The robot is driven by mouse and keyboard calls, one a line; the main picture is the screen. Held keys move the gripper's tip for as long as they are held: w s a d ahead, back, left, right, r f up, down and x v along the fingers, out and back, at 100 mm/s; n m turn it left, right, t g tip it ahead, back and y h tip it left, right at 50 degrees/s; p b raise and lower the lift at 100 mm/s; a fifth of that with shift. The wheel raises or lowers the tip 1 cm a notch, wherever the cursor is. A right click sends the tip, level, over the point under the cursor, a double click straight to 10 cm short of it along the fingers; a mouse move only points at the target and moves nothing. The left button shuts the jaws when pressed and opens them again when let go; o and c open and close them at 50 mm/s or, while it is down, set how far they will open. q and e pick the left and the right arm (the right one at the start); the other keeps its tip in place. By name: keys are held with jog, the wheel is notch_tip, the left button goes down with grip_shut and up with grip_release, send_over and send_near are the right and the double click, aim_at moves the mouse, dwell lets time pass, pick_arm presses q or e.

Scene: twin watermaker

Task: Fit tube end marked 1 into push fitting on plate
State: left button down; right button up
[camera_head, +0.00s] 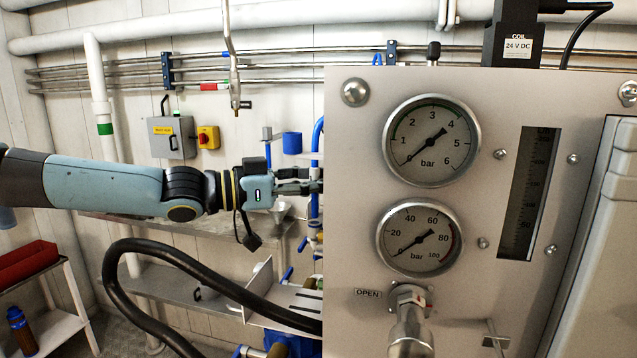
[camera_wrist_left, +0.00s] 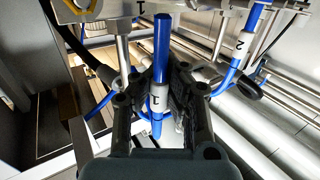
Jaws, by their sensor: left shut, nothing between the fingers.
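The blue tube end with a white label marked 1 (camera_wrist_left: 159,97) stands about upright in the left wrist view, its blue tip near the top edge. My left gripper (camera_wrist_left: 168,68) has its dark fingers around the tube's line of sight, shut with nothing held. In the head view the left gripper (camera_head: 312,180) reaches to the left edge of the gauge panel, where its fingertips are partly hidden. A metal plate marked 1 (camera_wrist_left: 141,8) crosses the top of the left wrist view. I cannot clearly make out its push fitting. My right gripper is in neither view.
A second blue tube with a label marked 2 (camera_wrist_left: 241,46) stands to the right. The gauge panel (camera_head: 350,190) blocks much of the head view. A black hose (camera_head: 190,262) loops below the arm. Metal pipes (camera_wrist_left: 215,93) run behind the tubes.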

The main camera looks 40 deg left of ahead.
pick_arm(q)
jog(key=shift+f+b, duration=1.25)
jog(key=shift+f, duration=0.2)
jog(key=c, duration=2)
grip_release()
jog(key=shift+c, duration=0.2)
